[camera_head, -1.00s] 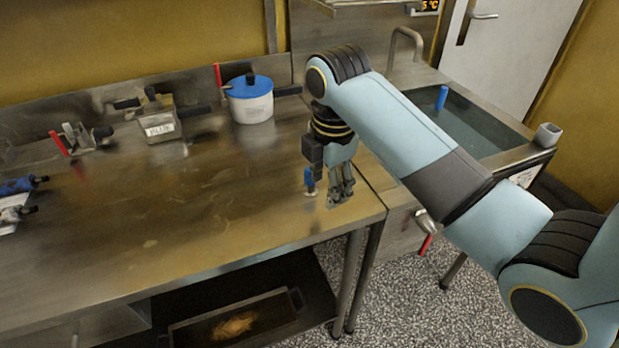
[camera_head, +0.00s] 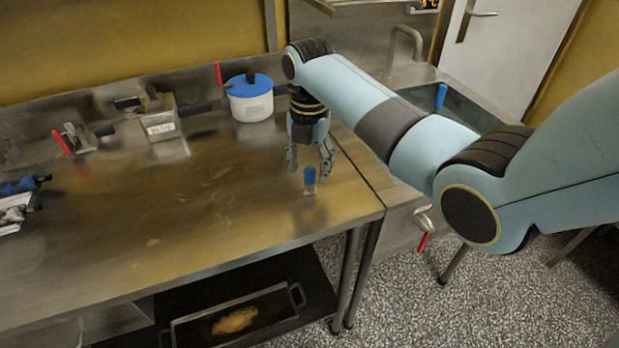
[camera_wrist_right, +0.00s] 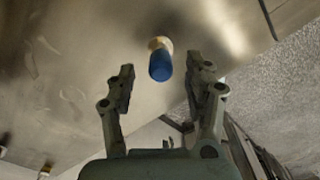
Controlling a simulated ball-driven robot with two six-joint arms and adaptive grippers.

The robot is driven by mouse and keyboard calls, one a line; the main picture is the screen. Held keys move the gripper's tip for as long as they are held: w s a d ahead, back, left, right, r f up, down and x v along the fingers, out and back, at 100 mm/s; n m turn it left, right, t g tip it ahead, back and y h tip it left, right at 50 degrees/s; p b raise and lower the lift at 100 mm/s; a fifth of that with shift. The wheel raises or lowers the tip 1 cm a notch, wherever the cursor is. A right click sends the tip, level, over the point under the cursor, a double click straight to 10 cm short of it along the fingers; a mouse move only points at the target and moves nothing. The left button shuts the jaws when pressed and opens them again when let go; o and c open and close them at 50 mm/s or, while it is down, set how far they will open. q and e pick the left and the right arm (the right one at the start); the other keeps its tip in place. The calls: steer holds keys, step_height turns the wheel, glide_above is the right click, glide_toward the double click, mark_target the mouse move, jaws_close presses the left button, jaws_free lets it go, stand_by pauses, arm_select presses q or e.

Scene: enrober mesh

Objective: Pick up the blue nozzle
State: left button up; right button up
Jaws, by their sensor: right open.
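The blue nozzle (camera_head: 309,177) stands upright on the steel table near its right end, with a pale metal lower part. In the right wrist view the nozzle (camera_wrist_right: 160,64) shows its blue end toward me, just beyond the fingertips and roughly between them, a little nearer the right finger. My right gripper (camera_head: 309,160) is open and empty, with its fingers spread behind and to either side of the nozzle's top. The open fingers also show in the right wrist view (camera_wrist_right: 170,80). My left gripper is not in view.
A white pot with a blue lid (camera_head: 250,97) stands behind the gripper at the table's back. A metal box (camera_head: 160,122) and red-handled tool (camera_head: 62,143) stand left. The sink (camera_head: 470,112) lies right, holding a blue item. The table's middle (camera_head: 180,205) is clear.

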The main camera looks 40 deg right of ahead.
steer(key=shift+d+f, duration=0.1)
steer(key=shift+f, duration=1.3)
jaws_close()
